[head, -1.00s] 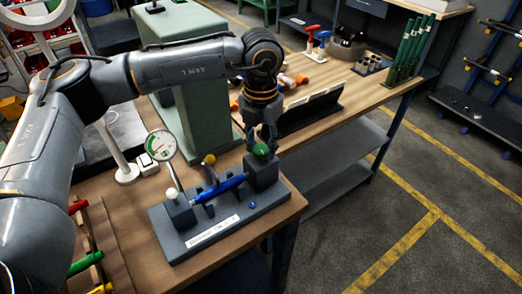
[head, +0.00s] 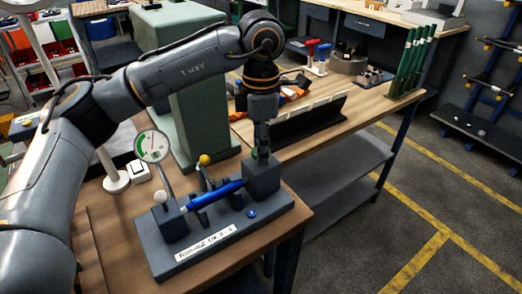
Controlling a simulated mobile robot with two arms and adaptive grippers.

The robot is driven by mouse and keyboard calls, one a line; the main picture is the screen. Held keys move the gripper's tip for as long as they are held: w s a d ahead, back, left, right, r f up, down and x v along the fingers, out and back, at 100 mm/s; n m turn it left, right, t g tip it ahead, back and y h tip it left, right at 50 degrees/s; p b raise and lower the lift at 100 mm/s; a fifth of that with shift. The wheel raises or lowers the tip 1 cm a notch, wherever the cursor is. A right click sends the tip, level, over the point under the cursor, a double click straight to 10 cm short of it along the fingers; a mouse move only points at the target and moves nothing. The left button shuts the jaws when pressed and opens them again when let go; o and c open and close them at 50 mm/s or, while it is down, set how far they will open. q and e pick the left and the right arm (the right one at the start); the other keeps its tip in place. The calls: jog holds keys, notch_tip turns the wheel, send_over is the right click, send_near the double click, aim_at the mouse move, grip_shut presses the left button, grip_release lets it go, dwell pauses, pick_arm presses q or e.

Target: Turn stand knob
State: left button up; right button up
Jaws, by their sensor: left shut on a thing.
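The run-out stand (head: 215,240) is a dark grey base on the wooden bench, with a labelled front edge and two upright blocks. A blue bar (head: 215,194) lies between the blocks. My left gripper (head: 262,156) points down over the right block (head: 263,178), its fingers closed around the green knob (head: 254,153) on top. The knob is mostly hidden by the fingers. A white knob (head: 158,197) is on the left block, a yellow ball knob (head: 204,160) stands behind the bar, and a small blue knob (head: 251,213) is on the base. My right gripper is not in view.
A dial gauge (head: 152,146) rises behind the left block. A green machine column (head: 205,120) stands close behind the stand. A black rack (head: 308,124) is to the right, with green-handled tools (head: 410,62) beyond it. The floor at right is clear.

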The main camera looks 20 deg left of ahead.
pick_arm(q)
jog(key=m+b, duration=0.1)
jog(key=m, duration=0.4)
jog(key=shift+m+b, duration=0.3)
jog(key=shift+b, duration=0.05)
jog(key=m+b, duration=0.1)
jog(key=m, duration=1.1)
jog(key=shift+m, duration=0.3)
jog(key=m, duration=0.6)
jog(key=o, duration=1.2)
jog(key=shift+r, duration=0.1)
